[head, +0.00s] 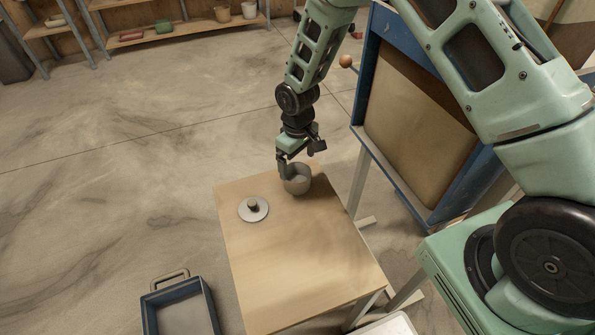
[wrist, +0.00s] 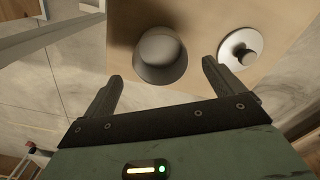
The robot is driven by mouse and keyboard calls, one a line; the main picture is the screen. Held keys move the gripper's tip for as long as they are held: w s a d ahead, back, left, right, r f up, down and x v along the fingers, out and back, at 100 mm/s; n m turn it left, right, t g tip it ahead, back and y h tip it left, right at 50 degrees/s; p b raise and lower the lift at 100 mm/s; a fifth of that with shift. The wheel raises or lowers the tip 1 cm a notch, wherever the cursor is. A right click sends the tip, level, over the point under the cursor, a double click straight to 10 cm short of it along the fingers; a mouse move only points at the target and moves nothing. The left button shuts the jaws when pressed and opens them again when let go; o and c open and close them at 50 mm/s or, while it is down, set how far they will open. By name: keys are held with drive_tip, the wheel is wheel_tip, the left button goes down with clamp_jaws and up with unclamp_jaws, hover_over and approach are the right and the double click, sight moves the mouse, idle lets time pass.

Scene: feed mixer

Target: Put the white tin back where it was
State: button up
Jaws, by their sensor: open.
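A pale grey-white round tin (head: 297,181) stands upright near the far edge of the small wooden table (head: 295,258). My gripper (head: 298,160) is open above and beside it, and one finger overlaps the tin's left side in the head view. In the wrist view the tin (wrist: 160,57) lies ahead of the open fingers (wrist: 160,75), roughly centred, with a visible gap on each side. Nothing is held. A round pale lid-like disc with a dark knob (head: 253,208) lies on the table left of the tin; it also shows in the wrist view (wrist: 241,49).
A blue-framed panel or hopper (head: 415,130) stands close right of the table. A blue tray with a handle (head: 180,306) is at the lower left. Shelves with pots (head: 190,27) stand at the back. The table's near part is clear.

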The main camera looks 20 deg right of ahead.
sight(297, 172)
drive_tip(key=s+a+r+n, duration=0.1)
drive_tip(key=s+a+r, duration=0.3)
drive_tip(key=s+r, duration=0.45)
drive_tip(key=s+a+r, duration=0.4)
drive_tip(key=s+r, duration=0.2)
drive_tip(key=r, duration=0.5)
drive_tip(key=s+d+r, duration=0.1)
drive_tip(key=s+r, duration=0.2)
drive_tip(key=s, duration=0.4)
drive_tip(key=s+r, duration=0.3)
drive_tip(key=s, duration=0.5)
drive_tip(key=shift+s+d+n+y, duration=0.2)
drive_tip(key=shift+d+n+y, duration=0.1)
drive_tip(key=shift+d+n, duration=0.1)
